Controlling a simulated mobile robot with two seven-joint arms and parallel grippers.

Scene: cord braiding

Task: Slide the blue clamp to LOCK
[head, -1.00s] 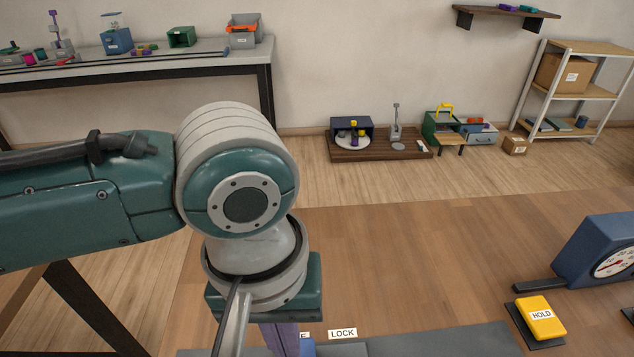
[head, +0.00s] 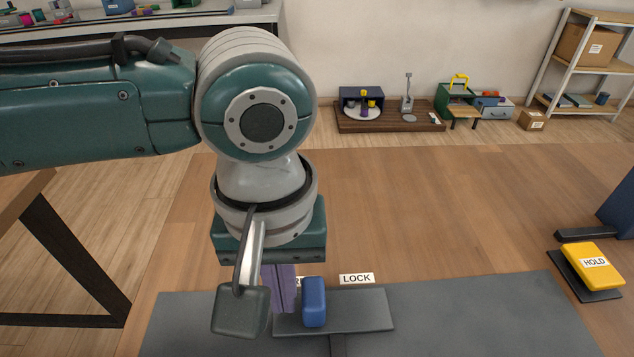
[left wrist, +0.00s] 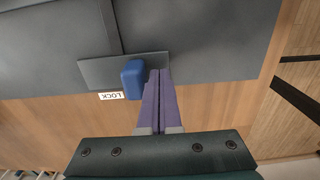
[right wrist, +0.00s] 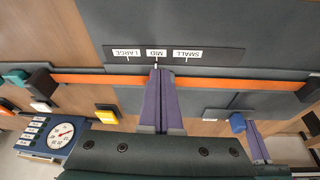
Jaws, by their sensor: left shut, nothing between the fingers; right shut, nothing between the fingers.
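The blue clamp (head: 314,302) stands on a dark grey plate (head: 365,312) on the mat, left of the LOCK label (head: 356,279). A second label behind it is mostly hidden. My left gripper (head: 285,308) is shut and empty, pointing down just left of the clamp. In the left wrist view the purple fingers (left wrist: 160,73) stand close beside the clamp (left wrist: 132,80); I cannot tell whether they touch. My right gripper (right wrist: 162,72) is shut and empty in the right wrist view, over the orange strip (right wrist: 220,84). The clamp (right wrist: 237,122) also shows there.
A yellow HOLD button (head: 592,262) sits at the right. The right wrist view shows a plate with LARGE, MID and SMALL labels (right wrist: 157,53) and a blue dial gauge (right wrist: 62,134). The grey mat (head: 480,310) is clear right of the plate.

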